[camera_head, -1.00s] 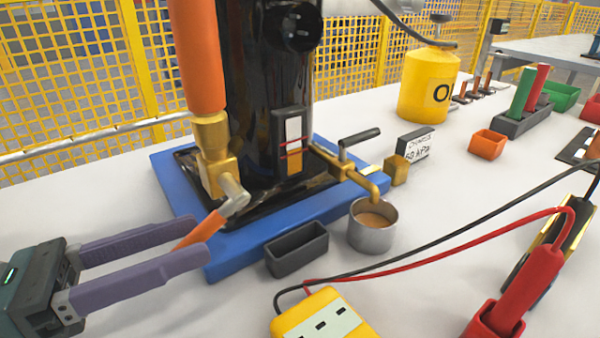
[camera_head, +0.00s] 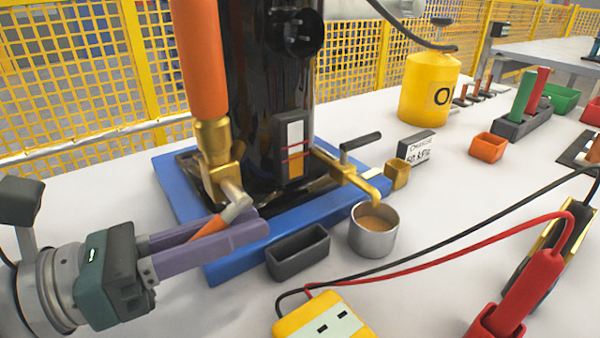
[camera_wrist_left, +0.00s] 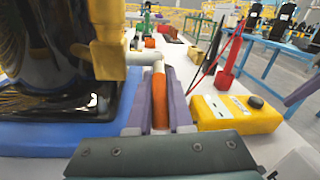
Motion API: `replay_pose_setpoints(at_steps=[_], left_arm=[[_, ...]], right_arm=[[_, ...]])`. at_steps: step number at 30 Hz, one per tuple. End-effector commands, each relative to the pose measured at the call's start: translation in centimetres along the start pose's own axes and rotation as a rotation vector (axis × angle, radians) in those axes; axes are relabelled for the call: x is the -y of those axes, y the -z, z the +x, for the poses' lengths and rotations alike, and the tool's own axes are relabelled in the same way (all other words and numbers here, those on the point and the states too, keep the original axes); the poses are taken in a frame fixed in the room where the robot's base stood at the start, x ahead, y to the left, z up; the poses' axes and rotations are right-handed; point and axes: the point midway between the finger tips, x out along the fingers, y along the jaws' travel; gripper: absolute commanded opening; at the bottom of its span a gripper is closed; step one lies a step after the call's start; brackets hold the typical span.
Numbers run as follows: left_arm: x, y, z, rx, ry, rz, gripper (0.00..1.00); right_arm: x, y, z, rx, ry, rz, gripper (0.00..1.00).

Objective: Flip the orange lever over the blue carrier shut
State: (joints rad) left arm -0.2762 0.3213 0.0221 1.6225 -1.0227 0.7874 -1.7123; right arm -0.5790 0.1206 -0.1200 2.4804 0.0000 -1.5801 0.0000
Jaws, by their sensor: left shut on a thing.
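The orange lever (camera_head: 210,228) sticks out from a brass valve fitting at the front left of the black compressor cylinder, with a grey joint at its upper end. The blue carrier (camera_head: 240,272) lies flat on the table under the cylinder. My left gripper (camera_head: 258,225) reaches in from the left, with its purple fingers shut on the lever, over the carrier's front edge. In the left wrist view the lever (camera_wrist_left: 159,98) lies between the two fingers. My right gripper is not in view.
A dark grey open box (camera_head: 298,253) and a metal cup (camera_head: 373,232) of brown liquid stand just right of the fingers. A brass spout (camera_head: 350,178) overhangs the cup. A yellow meter (camera_head: 322,318) with black and red leads lies in front.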

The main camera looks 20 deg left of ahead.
Motion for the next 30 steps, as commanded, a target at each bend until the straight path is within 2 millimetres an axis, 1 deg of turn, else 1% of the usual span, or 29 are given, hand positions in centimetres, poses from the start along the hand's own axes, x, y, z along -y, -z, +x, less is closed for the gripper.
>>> replay_pose_setpoints(at_steps=[1,3,30], left_arm=[[0.01,0.0,-0.01,0.0,0.0,0.0,0.07],[0.01,0.0,-0.01,0.0,0.0,0.0,0.0],[0.02,0.0,-0.01,0.0,0.001,0.0,0.0]], right_arm=[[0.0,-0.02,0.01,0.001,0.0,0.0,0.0],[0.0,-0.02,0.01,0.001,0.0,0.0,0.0],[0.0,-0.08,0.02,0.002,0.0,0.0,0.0]])
